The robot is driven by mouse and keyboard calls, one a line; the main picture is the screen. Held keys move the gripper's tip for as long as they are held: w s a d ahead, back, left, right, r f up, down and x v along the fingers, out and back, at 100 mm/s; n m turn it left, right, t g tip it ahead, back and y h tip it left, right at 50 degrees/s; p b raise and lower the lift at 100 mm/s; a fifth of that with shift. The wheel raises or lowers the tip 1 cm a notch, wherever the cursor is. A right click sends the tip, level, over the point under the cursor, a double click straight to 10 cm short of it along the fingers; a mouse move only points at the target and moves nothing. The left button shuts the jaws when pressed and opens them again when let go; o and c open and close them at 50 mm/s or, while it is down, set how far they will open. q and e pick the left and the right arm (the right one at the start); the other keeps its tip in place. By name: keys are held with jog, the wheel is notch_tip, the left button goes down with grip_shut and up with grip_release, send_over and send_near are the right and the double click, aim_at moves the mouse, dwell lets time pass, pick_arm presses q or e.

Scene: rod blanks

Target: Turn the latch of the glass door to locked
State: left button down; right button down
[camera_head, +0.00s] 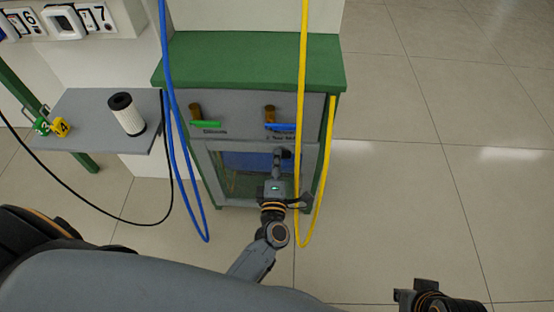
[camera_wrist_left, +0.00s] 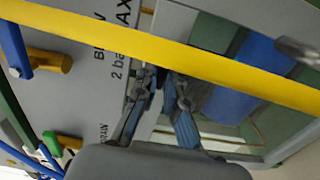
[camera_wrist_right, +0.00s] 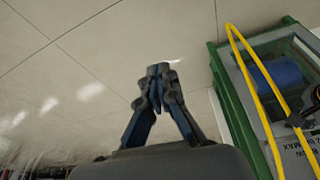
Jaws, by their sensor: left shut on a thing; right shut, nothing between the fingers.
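The glass door (camera_head: 234,184) is on the front of a green and grey cabinet and looks shut. It also shows in the left wrist view (camera_wrist_left: 188,88), with something blue behind the glass. My left gripper (camera_head: 279,155) is at the upper edge of the door. Its fingertips (camera_wrist_left: 164,76) are closed on a small part there, which I take for the latch; the fingers hide nearly all of it, so its angle cannot be read. My right gripper (camera_wrist_right: 158,72) is shut and empty over the floor, away from the cabinet.
A yellow hose (camera_head: 302,80) hangs close beside my left gripper; a blue hose (camera_head: 169,60) hangs left. A green-handled valve (camera_head: 206,125) and a blue-handled valve (camera_head: 280,127) are above the door. A side shelf (camera_head: 90,105) holds a white cylinder (camera_head: 127,115). The floor to the right is clear.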

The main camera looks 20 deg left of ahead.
pick_arm(q)
jog(key=shift+n, duration=0.3)
pick_arm(e)
jog(key=shift+w+r+t, duration=0.15)
jog(key=shift+w+t, duration=0.15)
jog(key=shift+w, duration=0.3)
pick_arm(q)
jog(key=c, duration=1.4)
grip_release()
pick_arm(e)
jog(key=shift+a, duration=0.1)
pick_arm(q)
jog(key=shift+s, duration=0.1)
jog(key=v, duration=1.1)
jog(key=shift+s+d, duration=0.15)
jog(key=shift+s, duration=0.2)
pick_arm(e)
jog(key=shift+s, duration=0.1)
